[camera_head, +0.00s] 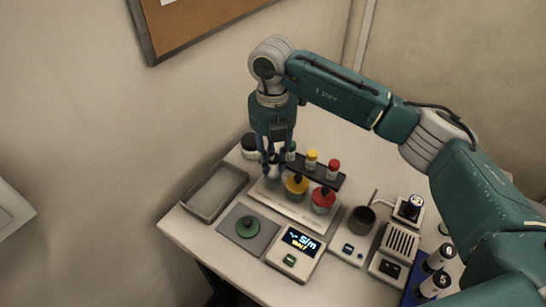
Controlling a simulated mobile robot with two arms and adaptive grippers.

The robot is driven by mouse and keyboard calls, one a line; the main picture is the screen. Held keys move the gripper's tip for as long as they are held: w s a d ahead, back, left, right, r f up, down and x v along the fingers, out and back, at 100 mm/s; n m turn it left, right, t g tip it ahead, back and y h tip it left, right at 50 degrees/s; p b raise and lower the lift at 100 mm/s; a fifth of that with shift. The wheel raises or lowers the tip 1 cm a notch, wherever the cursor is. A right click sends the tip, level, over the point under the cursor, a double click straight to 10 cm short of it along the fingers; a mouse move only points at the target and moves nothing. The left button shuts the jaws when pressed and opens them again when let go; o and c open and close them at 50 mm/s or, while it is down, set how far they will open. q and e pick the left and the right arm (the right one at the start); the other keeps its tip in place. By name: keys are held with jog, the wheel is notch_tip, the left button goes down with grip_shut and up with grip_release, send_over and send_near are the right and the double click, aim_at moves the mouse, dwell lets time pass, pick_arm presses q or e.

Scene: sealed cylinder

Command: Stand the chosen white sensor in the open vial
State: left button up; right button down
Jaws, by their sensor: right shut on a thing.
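The red-capped vial (323,201) stands at the right of the tray. White sensors marked 6 (440,257) and 5 (435,284) stand in a blue rack (412,290). My left gripper is not in view.
A green cap (248,227) lies on a grey mat (260,242). A display unit (294,252) reads "S/m WAIT". An empty grey tray (215,192) is at left. A dark rack (323,178) with small bottles stands behind the vials. A dark cup (361,220) stands right.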

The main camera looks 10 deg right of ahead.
jog(key=shift+f, duration=0.1)
jog(key=c, duration=1.5)
grip_release()
jog(key=shift+o, duration=0.2)
jog(key=shift+r, duration=0.6)
notch_tip(320, 180, up, 10)
jog(key=b, duration=0.3)
jog(key=shift+f, duration=0.1)
jog(key=shift+r, duration=0.7)
